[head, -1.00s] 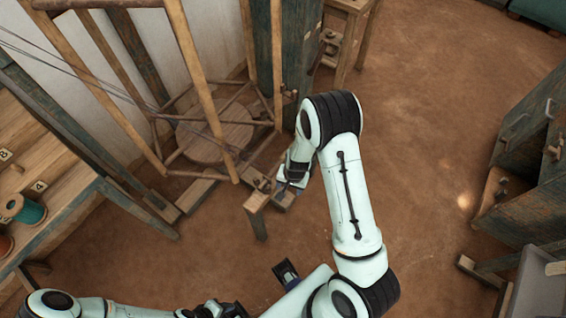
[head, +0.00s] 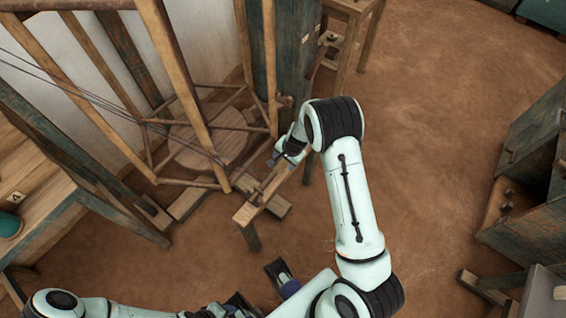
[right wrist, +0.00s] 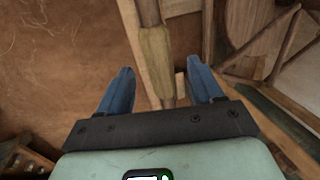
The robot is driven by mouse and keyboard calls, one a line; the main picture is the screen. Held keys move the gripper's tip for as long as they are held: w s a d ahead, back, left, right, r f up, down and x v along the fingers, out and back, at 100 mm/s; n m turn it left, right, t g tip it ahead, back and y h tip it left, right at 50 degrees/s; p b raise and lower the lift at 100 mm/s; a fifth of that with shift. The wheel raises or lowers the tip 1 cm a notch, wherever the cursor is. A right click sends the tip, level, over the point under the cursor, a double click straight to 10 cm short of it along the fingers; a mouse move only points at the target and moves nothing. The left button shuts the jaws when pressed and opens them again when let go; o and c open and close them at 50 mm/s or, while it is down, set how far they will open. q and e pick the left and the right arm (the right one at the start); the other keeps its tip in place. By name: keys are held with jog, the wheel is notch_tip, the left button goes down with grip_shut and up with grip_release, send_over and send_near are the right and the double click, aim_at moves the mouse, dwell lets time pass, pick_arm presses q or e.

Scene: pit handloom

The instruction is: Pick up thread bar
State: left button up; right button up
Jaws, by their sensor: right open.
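The thread bar (right wrist: 157,55) looks like a round wooden rod with a paler, thicker sleeve, running lengthwise in the right wrist view. My right gripper (right wrist: 160,88) is open, with one blue finger on each side of the rod. I cannot tell whether either finger touches it. In the head view my right gripper (head: 279,158) is over the far end of a low wooden stand (head: 245,214); the bar is small and partly hidden there. My left gripper (head: 232,305) is low in the head view, partly cut off, its jaw state unclear.
A tall wooden reel frame (head: 192,85) with threads stands left of my right gripper, close to a dark post (head: 287,60). A bench (head: 40,190) is at the left and a dark cabinet (head: 520,210) at the right. The floor (head: 430,120) between is open.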

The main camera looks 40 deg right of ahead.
aim_at(282, 163)
jog(key=x, duration=0.3)
jog(key=shift+f, duration=0.2)
jog(key=shift+c, duration=0.4)
grip_shut()
jog(key=shift+r, duration=0.1)
